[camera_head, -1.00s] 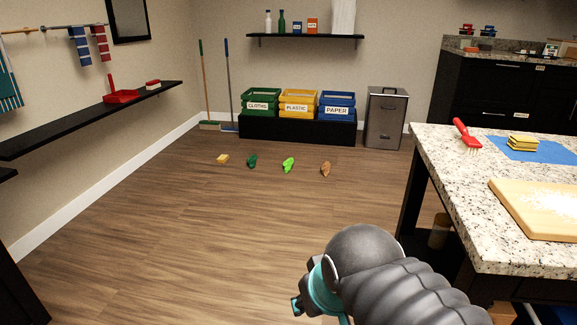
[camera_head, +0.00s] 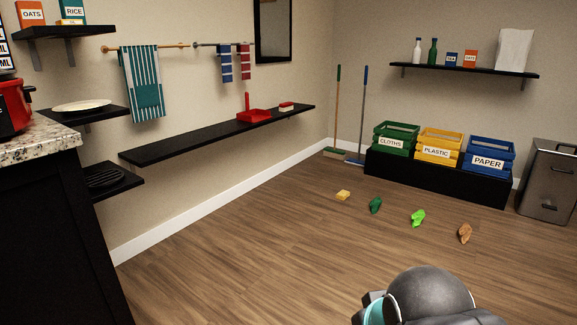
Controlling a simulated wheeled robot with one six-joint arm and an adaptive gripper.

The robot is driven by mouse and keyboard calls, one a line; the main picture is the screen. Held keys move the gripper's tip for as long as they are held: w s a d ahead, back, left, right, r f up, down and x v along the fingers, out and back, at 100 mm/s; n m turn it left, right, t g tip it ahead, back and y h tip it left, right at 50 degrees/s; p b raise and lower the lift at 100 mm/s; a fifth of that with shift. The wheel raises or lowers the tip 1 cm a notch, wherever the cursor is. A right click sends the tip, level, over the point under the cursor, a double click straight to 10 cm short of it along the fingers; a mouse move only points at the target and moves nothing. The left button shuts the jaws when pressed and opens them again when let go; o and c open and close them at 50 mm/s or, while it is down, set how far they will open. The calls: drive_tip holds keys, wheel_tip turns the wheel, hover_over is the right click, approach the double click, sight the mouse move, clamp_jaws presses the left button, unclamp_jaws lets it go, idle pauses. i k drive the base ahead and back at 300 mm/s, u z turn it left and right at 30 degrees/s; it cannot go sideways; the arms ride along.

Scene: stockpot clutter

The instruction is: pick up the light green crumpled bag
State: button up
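A bright light green crumpled item (camera_head: 418,218), which looks like the bag, lies on the wooden floor in the right half of the view. It is in a loose row with a yellow item (camera_head: 343,195), a dark green crumpled item (camera_head: 375,204) and a brown crumpled item (camera_head: 465,232). Part of my arm shows at the bottom right, well in front of the row. My gripper's fingers are not in the picture.
Green (camera_head: 396,138), yellow (camera_head: 439,146) and blue (camera_head: 488,153) labelled crates stand on a black bench (camera_head: 430,178) behind the row. A metal bin (camera_head: 548,182) is at the right. A granite-topped counter (camera_head: 40,140) is at the left. The floor (camera_head: 260,260) between is clear.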

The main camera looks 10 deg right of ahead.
sight(417, 218)
drive_tip(key=u, duration=0.25)
drive_tip(key=i, duration=2.45)
drive_tip(key=z, duration=0.4)
drive_tip(key=i, duration=2.2)
drive_tip(key=z, duration=1.55)
drive_tip(key=i, duration=1.05)
drive_tip(key=z, duration=0.45)
